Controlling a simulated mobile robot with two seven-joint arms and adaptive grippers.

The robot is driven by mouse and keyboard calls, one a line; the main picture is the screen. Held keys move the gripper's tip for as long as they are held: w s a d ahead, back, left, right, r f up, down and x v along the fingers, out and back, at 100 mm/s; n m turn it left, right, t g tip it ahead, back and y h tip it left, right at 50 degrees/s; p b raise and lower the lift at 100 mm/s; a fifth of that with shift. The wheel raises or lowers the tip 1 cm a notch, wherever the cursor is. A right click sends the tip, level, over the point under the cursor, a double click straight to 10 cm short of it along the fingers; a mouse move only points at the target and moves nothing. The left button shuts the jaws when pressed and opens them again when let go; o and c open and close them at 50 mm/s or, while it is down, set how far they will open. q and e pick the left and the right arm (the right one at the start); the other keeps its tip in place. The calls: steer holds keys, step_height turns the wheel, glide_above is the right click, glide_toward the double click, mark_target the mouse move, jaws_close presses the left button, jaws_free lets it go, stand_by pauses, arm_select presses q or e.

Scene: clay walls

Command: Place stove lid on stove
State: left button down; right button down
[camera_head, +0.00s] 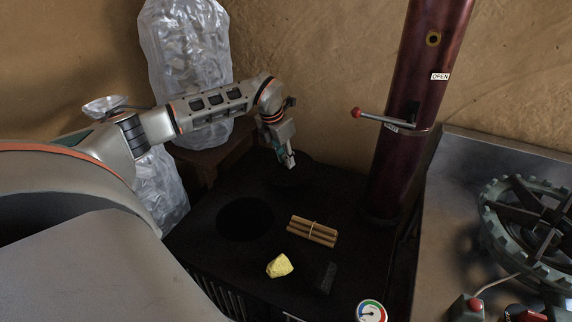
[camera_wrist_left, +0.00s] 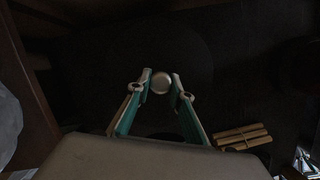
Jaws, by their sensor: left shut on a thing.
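The black stove (camera_head: 215,262) stands in the middle of the head view, with a dark round opening (camera_head: 245,218) in its top at the left. The stove lid (camera_head: 290,174) is a dark disc at the back of the stove; it blends into the black, and I cannot tell whether it touches the top. My left gripper (camera_head: 289,161) is shut on the lid's knob. The left wrist view shows the round silver knob (camera_wrist_left: 161,83) between the fingertips, with the dark lid (camera_wrist_left: 190,55) around it. My right gripper is not in view.
A bundle of sticks (camera_head: 312,231), a yellow lump (camera_head: 279,266) and a dark block (camera_head: 325,278) lie on the stove's front part. A dark red stovepipe (camera_head: 412,110) with a lever (camera_head: 385,120) rises at the right. Plastic-wrapped goods (camera_head: 185,60) stand behind left.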

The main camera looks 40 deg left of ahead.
mark_target(278, 170)
arm_select(q)
steer(key=shift+f, duration=1.15)
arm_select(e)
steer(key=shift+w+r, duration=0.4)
arm_select(q)
steer(key=c, duration=1.8)
jaws_free()
steer(key=shift+f, duration=0.1)
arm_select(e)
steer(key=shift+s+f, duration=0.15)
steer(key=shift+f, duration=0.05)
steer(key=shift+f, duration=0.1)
